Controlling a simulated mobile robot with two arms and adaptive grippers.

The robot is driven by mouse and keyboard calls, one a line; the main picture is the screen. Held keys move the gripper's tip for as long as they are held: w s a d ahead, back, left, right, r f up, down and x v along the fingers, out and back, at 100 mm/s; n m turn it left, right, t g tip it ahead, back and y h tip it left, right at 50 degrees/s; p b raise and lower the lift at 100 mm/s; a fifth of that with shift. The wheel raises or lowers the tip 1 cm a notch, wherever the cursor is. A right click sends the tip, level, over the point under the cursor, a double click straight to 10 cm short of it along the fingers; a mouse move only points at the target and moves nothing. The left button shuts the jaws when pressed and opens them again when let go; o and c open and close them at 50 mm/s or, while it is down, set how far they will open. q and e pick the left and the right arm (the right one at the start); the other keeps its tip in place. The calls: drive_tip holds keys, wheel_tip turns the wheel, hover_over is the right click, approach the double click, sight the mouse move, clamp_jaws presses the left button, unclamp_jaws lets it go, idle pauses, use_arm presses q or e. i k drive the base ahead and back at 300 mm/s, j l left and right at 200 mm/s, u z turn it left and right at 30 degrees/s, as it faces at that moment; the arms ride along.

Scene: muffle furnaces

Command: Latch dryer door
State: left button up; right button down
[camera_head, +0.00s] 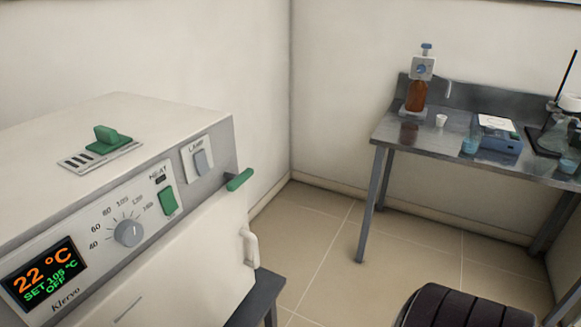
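The dryer (150,125) is a white box with a grey control panel, filling the left of the head view. Its display (42,275) reads 22 °C, SET 105 °C, OFF. The white dryer door (190,265) lies below the panel, with a pale pull handle (249,247) at its right edge. A green latch lever (239,180) sticks out at the panel's lower right corner, above the door. The door looks closed or nearly so; I cannot tell whether a gap remains. The door's lower part is cut off. Neither gripper is in view.
A green vent slider (107,139) sits on the dryer's top. The panel carries a dial (129,233), a green heat switch (168,201) and a lamp switch (201,162). A metal bench (405,135) with labware stands at the back right. Tiled floor (330,240) between is clear.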

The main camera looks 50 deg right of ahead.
sight(242, 178)
drive_tip(key=z, duration=1.2)
